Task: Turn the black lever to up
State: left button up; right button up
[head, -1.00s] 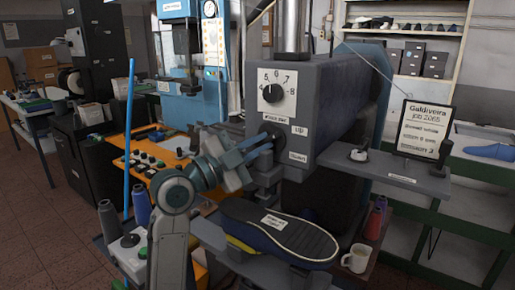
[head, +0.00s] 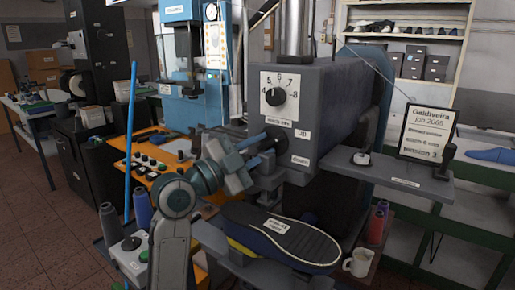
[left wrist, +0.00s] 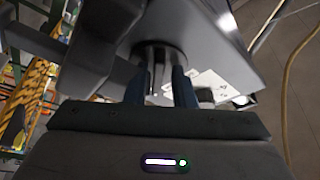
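The grey machine (head: 335,105) has a dark round lever hub (head: 276,141) on its front face, beside small white labels, one reading UP. The black lever itself is mostly hidden behind my gripper in the head view. My left gripper (head: 266,150) is at this hub with its two blue fingers spread apart, one above the other. My right gripper is in neither view.
A numbered dial (head: 279,95) sits above the hub. A shoe (head: 282,235) lies sole up below it. A white mug (head: 358,262) and spools (head: 377,222) stand to the right. A sign (head: 427,130) and a black-knobbed stick (head: 447,158) are on the side shelf.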

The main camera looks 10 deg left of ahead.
pick_arm(q)
jog(key=shift+f, duration=0.1)
dwell(0.3)
